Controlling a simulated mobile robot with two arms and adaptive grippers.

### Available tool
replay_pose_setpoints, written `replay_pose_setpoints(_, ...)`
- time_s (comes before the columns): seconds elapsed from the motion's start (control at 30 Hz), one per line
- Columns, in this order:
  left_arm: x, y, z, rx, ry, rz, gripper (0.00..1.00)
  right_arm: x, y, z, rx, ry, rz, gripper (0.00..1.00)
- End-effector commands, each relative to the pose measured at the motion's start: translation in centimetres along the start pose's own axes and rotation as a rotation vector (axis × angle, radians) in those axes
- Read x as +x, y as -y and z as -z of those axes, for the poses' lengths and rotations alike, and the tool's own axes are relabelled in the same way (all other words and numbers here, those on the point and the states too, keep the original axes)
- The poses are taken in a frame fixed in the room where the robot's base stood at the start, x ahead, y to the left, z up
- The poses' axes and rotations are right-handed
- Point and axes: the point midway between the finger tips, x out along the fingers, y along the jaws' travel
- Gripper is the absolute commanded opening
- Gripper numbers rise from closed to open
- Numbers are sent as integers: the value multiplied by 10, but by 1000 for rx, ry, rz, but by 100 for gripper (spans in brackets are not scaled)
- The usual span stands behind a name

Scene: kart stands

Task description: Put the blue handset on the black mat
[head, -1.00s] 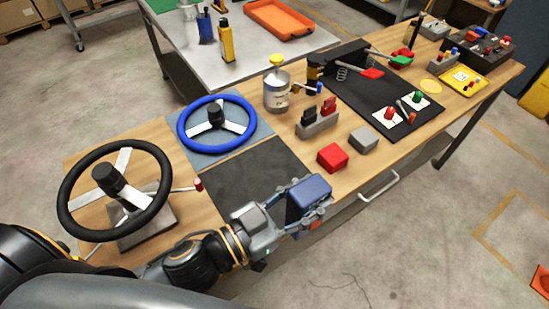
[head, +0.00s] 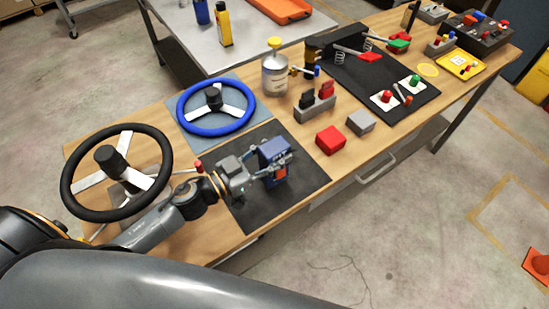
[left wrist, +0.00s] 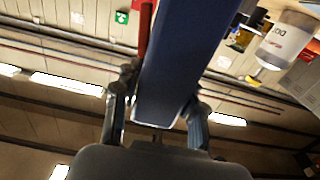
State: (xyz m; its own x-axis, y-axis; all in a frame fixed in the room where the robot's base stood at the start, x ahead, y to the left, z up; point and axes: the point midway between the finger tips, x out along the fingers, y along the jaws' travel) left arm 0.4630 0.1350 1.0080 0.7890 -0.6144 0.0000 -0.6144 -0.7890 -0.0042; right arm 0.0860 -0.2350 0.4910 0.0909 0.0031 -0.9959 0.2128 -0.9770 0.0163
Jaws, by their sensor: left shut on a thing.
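The blue handset (head: 273,151) is held in my left gripper (head: 272,166), which is shut on it. Gripper and handset are over the black mat (head: 305,183) at the front of the wooden table. Whether the handset touches the mat or is a little above it I cannot tell. In the left wrist view the handset (left wrist: 185,60) stands between the two fingers (left wrist: 157,118) and fills the middle of the picture. The gripper and handset cover part of the mat. My right gripper is not in view.
A blue steering wheel (head: 242,118) on a blue-grey mat is behind the black mat, and a black steering wheel (head: 72,188) is at left. A red block (head: 330,139) and a grey block (head: 361,122) lie just right of the mat. A lever with a red knob (head: 197,169) is close to my wrist.

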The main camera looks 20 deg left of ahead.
Motion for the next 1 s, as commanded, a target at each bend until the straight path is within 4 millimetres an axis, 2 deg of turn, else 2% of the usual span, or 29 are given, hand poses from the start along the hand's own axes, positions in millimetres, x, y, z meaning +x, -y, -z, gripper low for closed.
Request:
replay_pose_setpoints(0.03,0,-2,-8,-9,0,2,0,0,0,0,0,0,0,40)
replay_pose_setpoints(0.17,0,-2,-20,-7,-1,0,0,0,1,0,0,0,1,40)
replay_pose_setpoints(0.57,0,-2,-26,-3,-1,-2,0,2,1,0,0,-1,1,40)
replay_pose_setpoints(0.6,0,-2,-25,-3,0,-2,49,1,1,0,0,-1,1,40)
replay_pose_setpoints(0.67,0,-2,-25,-3,1,-2,61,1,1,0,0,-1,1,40)
replay_pose_setpoints(0.7,0,-2,-25,-3,1,-2,64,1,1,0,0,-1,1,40)
replay_pose_setpoints(1.0,0,-2,-24,-3,0,-2,64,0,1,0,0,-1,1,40)
